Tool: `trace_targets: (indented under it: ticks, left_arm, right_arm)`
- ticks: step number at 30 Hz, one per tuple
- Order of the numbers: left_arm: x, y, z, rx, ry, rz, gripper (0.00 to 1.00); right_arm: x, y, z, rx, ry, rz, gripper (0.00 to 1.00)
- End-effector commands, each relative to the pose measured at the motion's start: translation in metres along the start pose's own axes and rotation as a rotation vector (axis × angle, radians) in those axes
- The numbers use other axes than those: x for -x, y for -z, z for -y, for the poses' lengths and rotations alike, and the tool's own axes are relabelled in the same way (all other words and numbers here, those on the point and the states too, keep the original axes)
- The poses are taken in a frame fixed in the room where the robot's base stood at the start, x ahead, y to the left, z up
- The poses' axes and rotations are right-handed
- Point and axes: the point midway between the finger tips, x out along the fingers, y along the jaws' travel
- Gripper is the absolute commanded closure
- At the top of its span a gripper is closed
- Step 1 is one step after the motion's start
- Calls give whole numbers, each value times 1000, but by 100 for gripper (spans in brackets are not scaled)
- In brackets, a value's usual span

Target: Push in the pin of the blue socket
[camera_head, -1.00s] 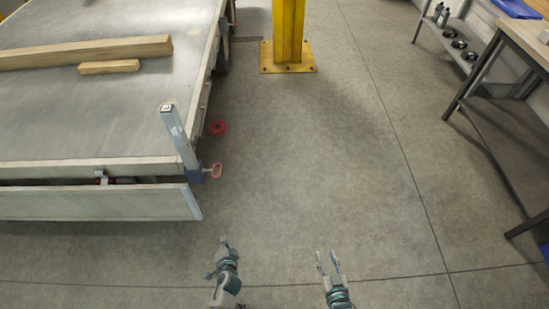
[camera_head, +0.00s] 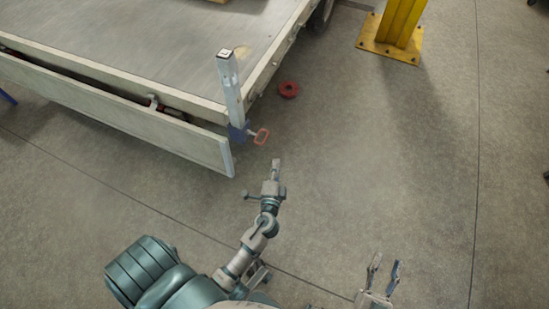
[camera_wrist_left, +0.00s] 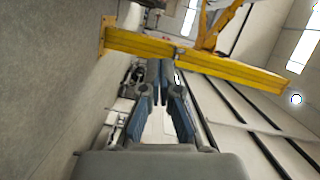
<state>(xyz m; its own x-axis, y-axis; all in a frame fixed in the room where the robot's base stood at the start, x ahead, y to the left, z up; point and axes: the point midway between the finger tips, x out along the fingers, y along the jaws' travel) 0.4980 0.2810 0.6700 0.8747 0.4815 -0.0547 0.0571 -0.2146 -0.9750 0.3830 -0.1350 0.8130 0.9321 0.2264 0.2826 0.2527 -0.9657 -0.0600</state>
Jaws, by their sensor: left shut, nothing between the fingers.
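The blue socket (camera_head: 238,132) is at the foot of the upright grey post (camera_head: 231,90) on the trailer corner. Its pin (camera_head: 261,136) has a red loop handle and sticks out to the right of the socket. My left gripper (camera_head: 276,163) is shut and empty, a little below the pin's handle in the head view and apart from it. The left wrist view shows its fingers (camera_wrist_left: 164,64) meeting at the tips. My right gripper (camera_head: 383,262) is open and empty at the lower right, over the floor.
The trailer bed (camera_head: 175,45) fills the upper left, with a lowered side board (camera_head: 120,118) along its near edge. A red round object (camera_head: 288,90) lies on the floor beside the trailer. A yellow column (camera_head: 402,25) stands at the upper right. The floor to the right is clear.

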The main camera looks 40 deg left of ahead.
Motion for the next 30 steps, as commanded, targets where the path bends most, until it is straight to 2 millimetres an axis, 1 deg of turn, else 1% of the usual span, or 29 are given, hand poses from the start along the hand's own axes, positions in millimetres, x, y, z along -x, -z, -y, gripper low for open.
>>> trace_targets:
  ticks: [6,12,15,19,24,30]
  left_arm:
    - [-45,1,1,0,3,-1,100]
    - [-86,0,0,1,1,0,100]
    - [-89,-17,-1,-2,-1,0,100]
    - [-92,-31,0,-1,0,1,100]
    - [-94,-38,0,1,-1,-1,100]
    - [-94,-39,0,2,-1,-1,100]
  right_arm:
    - [0,-3,-1,1,-1,13,60]
    - [1,-2,-1,-1,-1,-10,60]
    - [1,2,0,-2,1,-30,60]
    - [1,4,0,-3,1,-43,60]
    - [1,6,1,-4,2,-57,60]
    - [0,7,1,-3,2,-59,60]
